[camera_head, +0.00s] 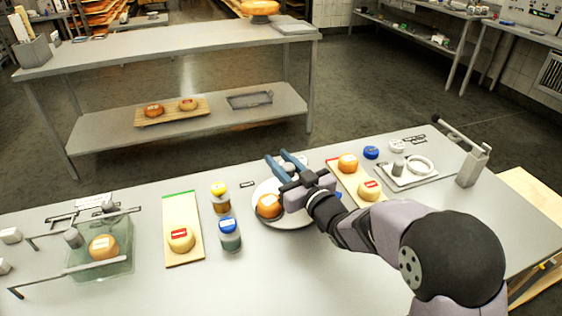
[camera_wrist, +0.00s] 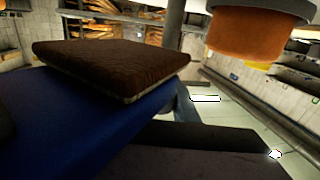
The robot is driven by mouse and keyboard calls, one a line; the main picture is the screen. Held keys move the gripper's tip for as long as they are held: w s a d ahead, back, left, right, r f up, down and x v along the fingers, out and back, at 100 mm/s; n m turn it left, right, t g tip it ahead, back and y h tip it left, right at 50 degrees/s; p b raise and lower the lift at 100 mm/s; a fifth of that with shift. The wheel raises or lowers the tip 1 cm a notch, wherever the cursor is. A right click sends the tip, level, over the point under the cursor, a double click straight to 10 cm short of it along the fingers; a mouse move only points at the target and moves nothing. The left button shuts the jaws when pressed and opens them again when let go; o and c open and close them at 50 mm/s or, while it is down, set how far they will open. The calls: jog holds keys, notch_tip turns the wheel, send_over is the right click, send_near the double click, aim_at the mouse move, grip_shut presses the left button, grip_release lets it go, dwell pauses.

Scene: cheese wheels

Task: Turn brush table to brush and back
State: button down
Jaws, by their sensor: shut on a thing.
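The brush table appears to be the round white plate (camera_head: 290,223) near the middle of the front table. An orange cheese wheel (camera_head: 269,206) with a white label sits on its left side. My gripper (camera_head: 277,157) is over the plate's far side, its blue fingers pointing away to the left. It is shut on a small grey piece (camera_head: 289,167), mostly hidden between the fingers. In the wrist view, a blue finger with a brown pad (camera_wrist: 110,68) fills the left, and an orange wheel (camera_wrist: 255,33) shows at upper right. I cannot make out a brush.
Left of the plate stand a yellow-lidded jar (camera_head: 220,198) and a blue-lidded jar (camera_head: 229,236). A board (camera_head: 183,212) holds a cheese. Right are a board with two cheeses (camera_head: 344,175), a tray (camera_head: 405,180) and a metal post (camera_head: 472,168).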

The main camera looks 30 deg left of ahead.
aim_at(292, 173)
jog(key=c, duration=1.4)
grip_release()
jog(key=shift+r, duration=0.15)
jog(key=shift+c, duration=0.2)
jog(key=shift+s+d, duration=0.3)
jog(key=shift+d, duration=0.15)
jog(key=shift+b+v, duration=0.7)
jog(key=shift+v, duration=2.5)
jog(key=shift+a, duration=0.1)
